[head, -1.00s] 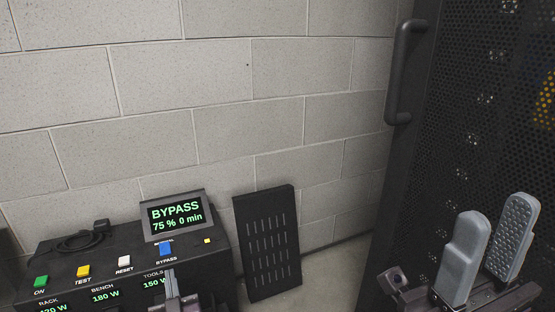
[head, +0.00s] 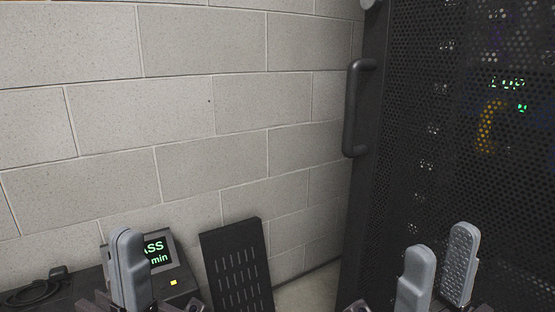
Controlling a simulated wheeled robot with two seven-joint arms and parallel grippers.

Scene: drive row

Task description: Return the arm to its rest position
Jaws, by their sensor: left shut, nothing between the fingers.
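My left gripper (head: 129,240) is at the lower left of the head view, fingers pointing up and pressed together with nothing between them. It stands in front of the small display (head: 156,252) of the black power unit and hides part of its text. My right gripper (head: 440,255) is at the lower right in front of the rack door. Its two grey fingers are apart with nothing between them, so it is open.
The black power unit (head: 72,289) has a coiled cable (head: 40,290) on top and a lit yellow button (head: 173,282). A slotted black panel (head: 236,265) leans against the block wall (head: 180,110). A perforated rack door (head: 450,170) with a handle (head: 352,110) fills the right side.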

